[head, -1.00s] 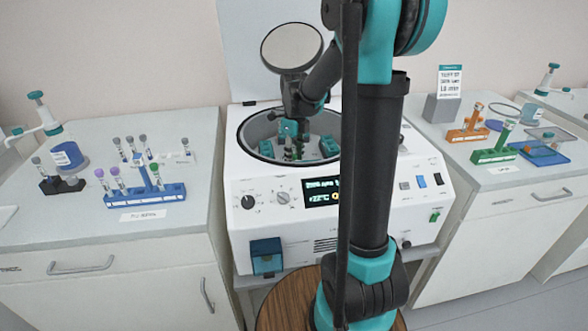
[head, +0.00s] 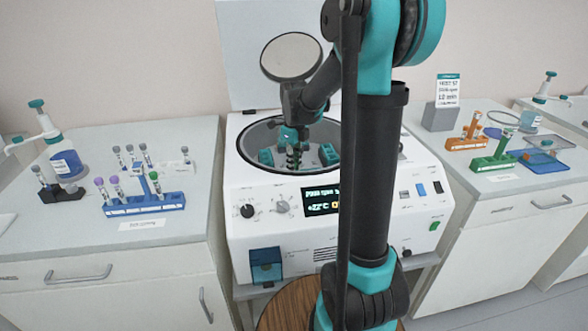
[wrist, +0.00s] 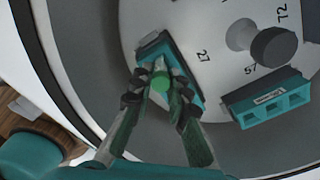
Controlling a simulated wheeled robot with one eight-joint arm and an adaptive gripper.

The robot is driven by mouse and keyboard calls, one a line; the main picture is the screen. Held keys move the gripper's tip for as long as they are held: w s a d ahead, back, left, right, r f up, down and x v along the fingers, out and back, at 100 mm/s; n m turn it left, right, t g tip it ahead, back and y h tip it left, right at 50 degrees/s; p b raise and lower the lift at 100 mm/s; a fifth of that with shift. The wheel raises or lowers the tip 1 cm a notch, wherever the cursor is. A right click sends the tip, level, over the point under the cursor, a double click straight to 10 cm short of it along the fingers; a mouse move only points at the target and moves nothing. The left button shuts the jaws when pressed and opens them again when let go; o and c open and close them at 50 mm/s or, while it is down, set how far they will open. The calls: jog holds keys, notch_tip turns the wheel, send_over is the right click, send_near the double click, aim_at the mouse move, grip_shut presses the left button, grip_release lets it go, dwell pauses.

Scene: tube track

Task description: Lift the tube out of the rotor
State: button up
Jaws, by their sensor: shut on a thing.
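The tube's green cap (wrist: 161,82) shows in the wrist view, seen end-on between the fingertips. My gripper (wrist: 160,92) is shut on this tube, with a finger on each side of it. In the head view my gripper (head: 293,158) reaches down into the centrifuge bowl. The rotor (wrist: 215,30) is a pale numbered disc with teal buckets. The tube lines up with one teal bucket (wrist: 152,48); the fingers hide its body, and I cannot tell how deep it sits.
The centrifuge (head: 275,230) has its lid (head: 265,50) raised behind. A rotor knob (wrist: 272,46) and another teal bucket (wrist: 268,100) are close by. A blue rack (head: 150,203) stands left; green (head: 492,160) and orange (head: 462,143) racks stand right.

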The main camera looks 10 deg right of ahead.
notch_tip(320, 180, up, 20)
jog(key=shift+f, duration=0.2)
dwell(0.4)
jog(key=shift+r, duration=0.15)
jog(key=shift+r, duration=1.85)
